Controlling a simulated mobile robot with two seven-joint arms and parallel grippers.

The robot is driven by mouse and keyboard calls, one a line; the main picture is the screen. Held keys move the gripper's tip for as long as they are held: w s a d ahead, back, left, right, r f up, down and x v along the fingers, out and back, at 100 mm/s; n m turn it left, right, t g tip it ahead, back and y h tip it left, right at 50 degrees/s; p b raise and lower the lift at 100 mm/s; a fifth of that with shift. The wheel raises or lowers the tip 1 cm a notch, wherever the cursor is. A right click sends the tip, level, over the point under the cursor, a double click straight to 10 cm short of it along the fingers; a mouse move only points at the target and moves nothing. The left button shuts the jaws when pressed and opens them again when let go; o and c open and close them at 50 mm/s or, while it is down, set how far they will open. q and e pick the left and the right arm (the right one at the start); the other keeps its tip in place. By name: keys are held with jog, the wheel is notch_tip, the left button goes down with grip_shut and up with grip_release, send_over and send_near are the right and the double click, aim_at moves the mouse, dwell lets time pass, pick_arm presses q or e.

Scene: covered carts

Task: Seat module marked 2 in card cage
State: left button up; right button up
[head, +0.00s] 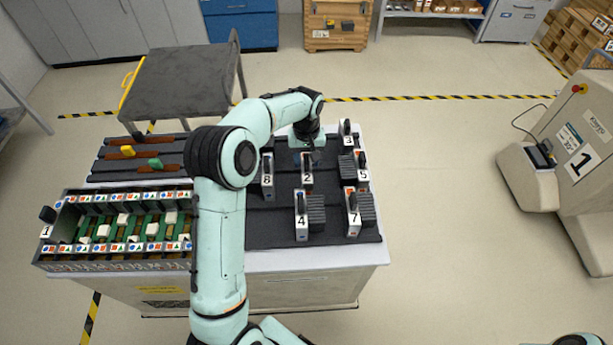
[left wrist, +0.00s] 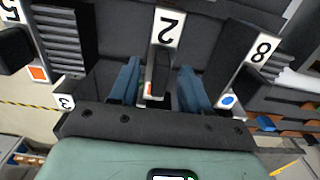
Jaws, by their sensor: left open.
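Module 2 (head: 307,180) stands upright on the dark mat of the cart, a pale front plate with a black handle. My left gripper (head: 307,158) is open just behind and above it. In the left wrist view, module 2 (left wrist: 166,32) lies between the two blue fingers of my left gripper (left wrist: 159,68), with a gap on each side. The card cage (head: 112,262) is on the left of the cart, with green boards inside and rows of coloured symbols along its edges. My left arm hides its right end. My right gripper is out of view.
Module 8 (head: 267,180) stands close left of module 2; modules 4 (head: 301,222), 7 (head: 353,222), 5 (head: 362,174) and 3 (head: 346,132) stand around it. Module 1 (head: 47,215) is at the cage's left end.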

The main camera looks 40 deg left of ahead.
pick_arm(q)
grip_shut()
jog(key=shift+w+r, duration=0.1)
dwell(1.2)
